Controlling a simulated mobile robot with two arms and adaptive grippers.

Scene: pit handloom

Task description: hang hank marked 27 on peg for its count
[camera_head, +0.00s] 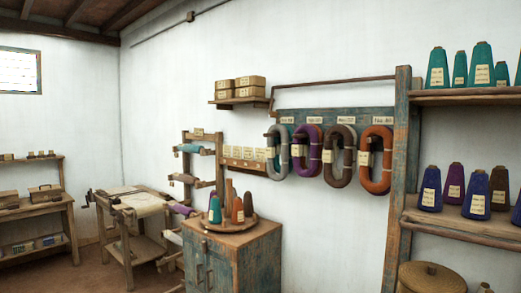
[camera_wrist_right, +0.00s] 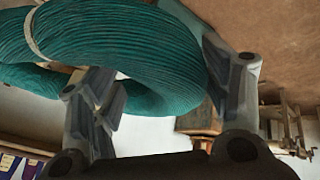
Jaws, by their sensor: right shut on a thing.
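A thick teal hank (camera_wrist_right: 125,45) with a pale tie around it fills the upper part of the right wrist view. My right gripper (camera_wrist_right: 155,68) is shut on it, one finger on each side. No mark can be read on the hank. In the head view, a blue-grey peg board (camera_head: 340,116) on the wall carries a grey hank (camera_head: 278,152), a purple hank (camera_head: 314,147), a brown hank (camera_head: 347,157) and an orange hank (camera_head: 386,160). Small labels above them are too small to read. My left gripper is not in view.
A cabinet (camera_head: 258,262) with a round tray of cones stands below and left of the pegs. A wooden post (camera_head: 398,170) and shelves (camera_head: 470,228) with cones rise just right of the orange hank. A small shelf (camera_head: 238,101) with boxes hangs left.

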